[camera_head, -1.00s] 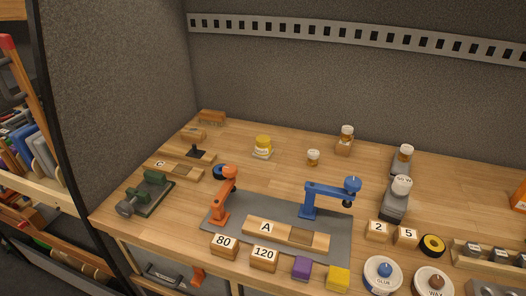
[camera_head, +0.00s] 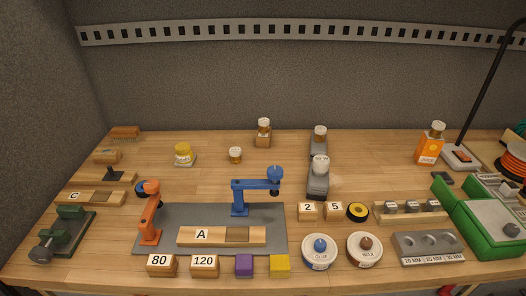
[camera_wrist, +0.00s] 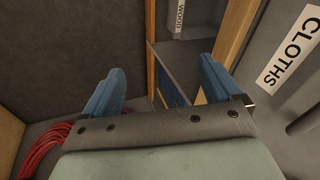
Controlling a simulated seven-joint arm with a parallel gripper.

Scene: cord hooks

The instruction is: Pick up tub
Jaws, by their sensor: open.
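Two round white tubs stand at the front right of the table in the head view: one labelled GLUE (camera_head: 319,252) with a blue knob, and one labelled WAX (camera_head: 365,250) with a brown knob. A small jar with a yellow lid (camera_head: 184,154) stands at the back left; I cannot tell which is the task's tub. My gripper (camera_wrist: 160,85) shows only in the wrist view. Its two blue fingers are wide apart with nothing between them. No tub shows in that view, and the gripper is away from the tabletop objects.
A grey mat (camera_head: 205,215) holds an orange arm-shaped stand (camera_head: 150,215), a blue one (camera_head: 240,195) and block A (camera_head: 201,235). Blocks lie along the front edge. A green box (camera_head: 485,222) stands right. The wrist view shows a CLOTHS label (camera_wrist: 293,48) and red cord (camera_wrist: 45,150).

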